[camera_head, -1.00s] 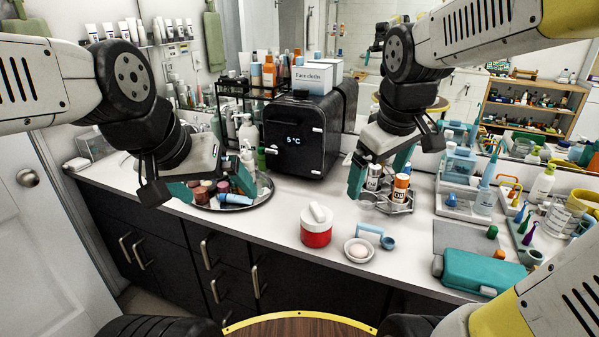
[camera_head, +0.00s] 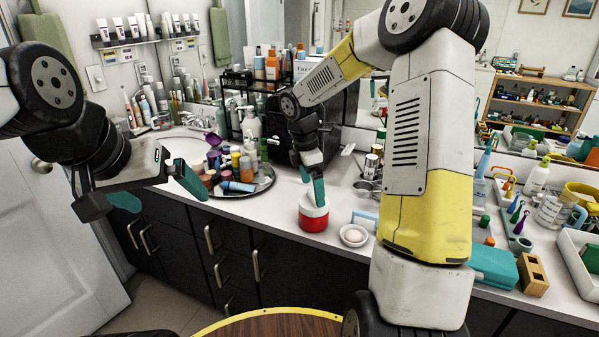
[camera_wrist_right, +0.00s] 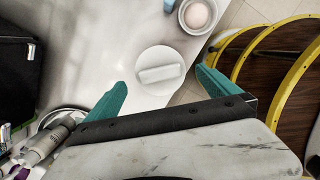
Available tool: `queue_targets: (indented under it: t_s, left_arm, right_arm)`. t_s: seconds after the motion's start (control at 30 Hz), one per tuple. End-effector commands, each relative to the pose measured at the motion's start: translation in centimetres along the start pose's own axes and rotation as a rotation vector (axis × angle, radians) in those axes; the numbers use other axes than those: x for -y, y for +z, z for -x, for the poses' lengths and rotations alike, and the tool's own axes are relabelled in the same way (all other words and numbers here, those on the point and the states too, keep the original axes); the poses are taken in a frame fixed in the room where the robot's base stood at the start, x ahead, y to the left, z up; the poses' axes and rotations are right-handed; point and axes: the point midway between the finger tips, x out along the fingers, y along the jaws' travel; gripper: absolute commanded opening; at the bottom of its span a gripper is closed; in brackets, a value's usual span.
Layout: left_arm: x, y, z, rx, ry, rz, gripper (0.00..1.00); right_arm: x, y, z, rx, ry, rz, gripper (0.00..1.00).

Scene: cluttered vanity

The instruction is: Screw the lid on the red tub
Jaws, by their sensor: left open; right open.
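The red tub (camera_head: 313,222) stands upright near the counter's front edge in the head view. Its white lid (camera_head: 308,208) sits on top, partly hidden by my right gripper. In the right wrist view the round lid (camera_wrist_right: 148,56) shows from above, with a raised bar handle (camera_wrist_right: 161,73) across it. I cannot tell how tightly the lid sits. My right gripper (camera_head: 312,182) is open just above the lid, its fingers apart on either side of the handle in the wrist view. My left gripper (camera_head: 157,189) is open and empty, left of the round tray.
A round tray (camera_head: 262,189) of bottles lies left of the tub. A small white dish (camera_head: 354,235) stands close to its right. A black mini fridge (camera_head: 333,140) is behind. A teal case (camera_head: 494,267) and wooden block (camera_head: 532,275) lie at the right.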

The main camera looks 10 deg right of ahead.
Motion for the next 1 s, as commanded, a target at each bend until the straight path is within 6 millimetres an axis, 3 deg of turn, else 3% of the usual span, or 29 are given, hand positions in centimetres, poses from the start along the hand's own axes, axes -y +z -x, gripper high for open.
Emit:
queue_targets:
  t_s: [0.1, 0.3, 0.67, 0.97, 1.0]
  left_arm:
    - [0.0, 0.0, 0.0, 0.0, 0.0, 0.0, 1.0]
    - [0.0, 0.0, 0.0, 0.0, 0.0, 0.0, 1.0]
    - [0.0, 0.0, 0.0, 0.0, 0.0, 0.0, 1.0]
    - [0.0, 0.0, 0.0, 0.0, 0.0, 0.0, 1.0]
    - [0.0, 0.0, 0.0, 0.0, 0.0, 0.0, 1.0]
  right_arm:
    - [0.1, 0.0, -2.0, -0.001, -0.003, -0.001, 1.0]
    - [0.0, 0.1, -4.1, 0.0, -0.001, -0.003, 1.0]
    - [0.0, 0.0, -4.7, 0.0, 0.001, -0.004, 1.0]
    - [0.0, 0.0, -4.6, 0.0, 0.001, -0.004, 0.43]
    - [0.0, 0.0, -4.6, 0.0, 0.001, -0.004, 0.75]
